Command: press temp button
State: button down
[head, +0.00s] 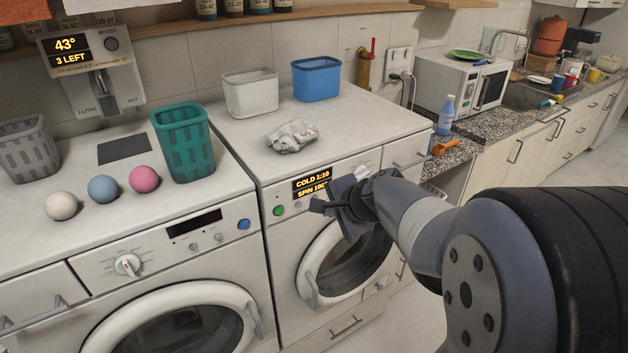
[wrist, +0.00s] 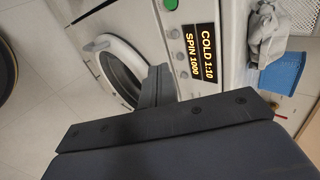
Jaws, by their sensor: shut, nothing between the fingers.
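A green button (head: 278,210) is left of the display and also shows in the wrist view (wrist: 171,4). Small grey controls (wrist: 181,46) sit beside the display in the wrist view. I cannot read which one is the temp button. My gripper (head: 318,206) is shut and empty, in front of the panel just below the display. Whether it touches the panel I cannot tell.
Another machine (head: 195,255) stands at left, with a teal basket (head: 183,145) and three balls on top. A crumpled grey cloth (head: 291,136), a white bin (head: 250,93) and a blue bin (head: 317,80) are on the washer. The round door (head: 345,265) is below my gripper.

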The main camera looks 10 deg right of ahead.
jog(key=shift+f, duration=0.1)
jog(key=shift+s+d+b, duration=0.15)
jog(key=shift+s+b, duration=0.25)
jog(key=shift+b, duration=0.45)
jog(key=shift+w, duration=0.1)
send_near(299, 205)
notch_tip(299, 205, down, 5)
jog(key=w, duration=0.3)
jog(key=shift+w+a+f+p, duration=0.15)
jog(key=shift+w+a+p, duration=0.5)
jog(key=shift+p, duration=0.1)
